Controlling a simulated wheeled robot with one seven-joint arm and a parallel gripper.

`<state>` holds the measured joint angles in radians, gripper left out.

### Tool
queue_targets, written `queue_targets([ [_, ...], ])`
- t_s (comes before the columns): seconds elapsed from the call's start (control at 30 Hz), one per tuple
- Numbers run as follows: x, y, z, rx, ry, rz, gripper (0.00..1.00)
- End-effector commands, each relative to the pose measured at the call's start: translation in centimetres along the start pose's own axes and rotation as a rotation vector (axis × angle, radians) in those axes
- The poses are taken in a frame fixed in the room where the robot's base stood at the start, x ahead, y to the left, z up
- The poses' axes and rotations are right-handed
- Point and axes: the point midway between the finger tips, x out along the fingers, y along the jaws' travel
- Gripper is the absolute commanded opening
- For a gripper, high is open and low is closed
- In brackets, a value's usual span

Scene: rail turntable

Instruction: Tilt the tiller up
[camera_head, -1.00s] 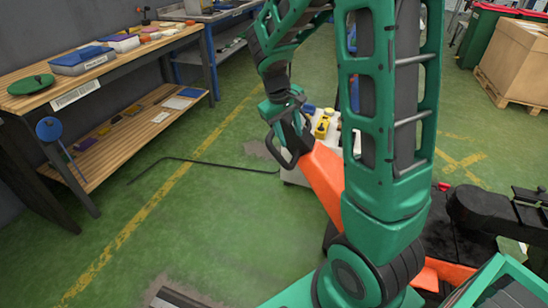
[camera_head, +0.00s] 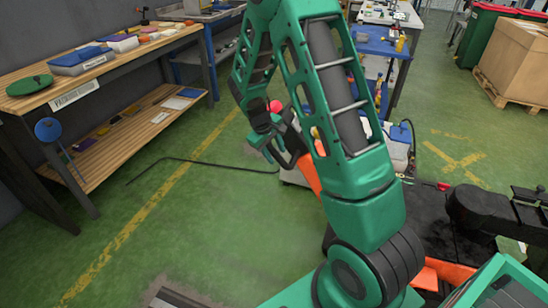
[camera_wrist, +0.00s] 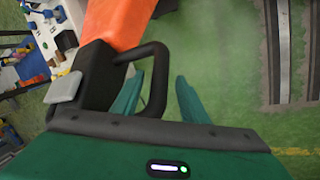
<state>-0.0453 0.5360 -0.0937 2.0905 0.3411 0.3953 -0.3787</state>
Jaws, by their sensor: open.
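The tiller is an orange arm (camera_wrist: 118,22) with a black head (camera_wrist: 95,75) and a black loop handle (camera_wrist: 160,62) in the wrist view. In the head view its orange shaft (camera_head: 309,172) shows low beside my arm. My gripper (camera_wrist: 160,84) is open, with the side bar of the loop between its two green fingers. The left finger lies within the loop's opening and the right finger is outside it. I cannot tell whether either finger touches the bar. In the head view my gripper (camera_head: 277,145) is at the tiller's upper end, and my arm hides much of it.
A wooden workbench (camera_head: 120,60) with a lower shelf stands at the left. A thin black bent rod (camera_head: 205,163) lies on the green floor. A blue table (camera_head: 385,45) is behind my arm. A pallet with a box (camera_head: 512,60) stands at right. The left floor is mostly clear.

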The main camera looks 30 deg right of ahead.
Motion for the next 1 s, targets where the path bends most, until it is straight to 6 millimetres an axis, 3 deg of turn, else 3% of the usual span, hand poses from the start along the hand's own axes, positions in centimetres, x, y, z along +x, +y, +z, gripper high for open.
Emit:
queue_targets([
  [0.2, 2.0, 0.1, 0.0, 0.001, -0.001, 0.0, 0.4],
  [0.53, 2.3, 0.1, 0.0, 0.001, 0.0, 0.0, 0.4],
  [0.57, 2.3, 0.0, 0.0, 0.001, 0.0, 0.0, 0.38],
  [0.7, 2.3, 0.0, 0.0, 0.001, 0.0, 0.0, 0.04],
  [0.73, 2.3, 0.0, 0.0, 0.001, 0.0, 0.0, 0.0],
  [0.9, 2.2, 0.2, 0.0, 0.003, 0.003, -0.001, 0.0],
  [1.0, 1.8, 1.3, 0.2, 0.014, 0.019, -0.012, 0.0],
])
